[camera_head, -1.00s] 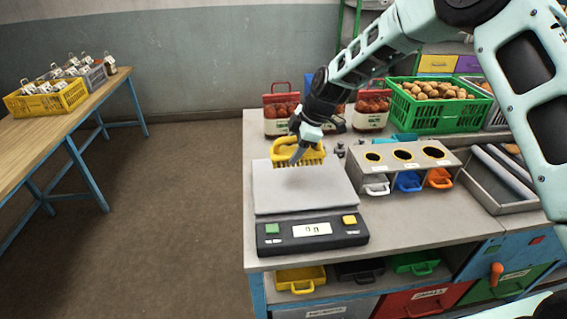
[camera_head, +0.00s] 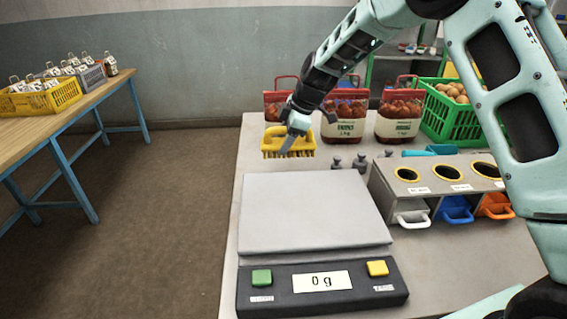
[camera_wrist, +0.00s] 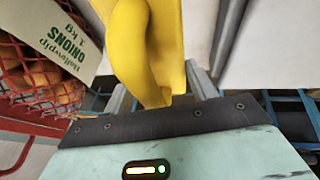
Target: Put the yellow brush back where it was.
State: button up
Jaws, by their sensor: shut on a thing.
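The yellow brush (camera_head: 289,142), with dark bristles pointing down, is held by my gripper (camera_head: 292,136) behind the scale, near the back left of the bench. In the wrist view the brush's yellow handle (camera_wrist: 150,45) fills the upper middle, between the jaws. My gripper is shut on that handle. Whether the bristles touch the bench top is hard to tell. The brush is apart from the scale (camera_head: 310,215), whose plate is empty and whose display reads 0 g.
Red net sacks of onions (camera_head: 345,118) stand close behind and right of the brush. Small dark weights (camera_head: 348,162) and a dispenser with three holes (camera_head: 440,178) are to the right. A green crate (camera_head: 452,122) stands at the back right. The bench's left edge is close to the brush.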

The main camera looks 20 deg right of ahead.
jog(key=shift+f+p, duration=0.6)
jog(key=shift+f, duration=2.8)
jog(key=shift+f, duration=0.15)
jog(key=o, duration=0.9)
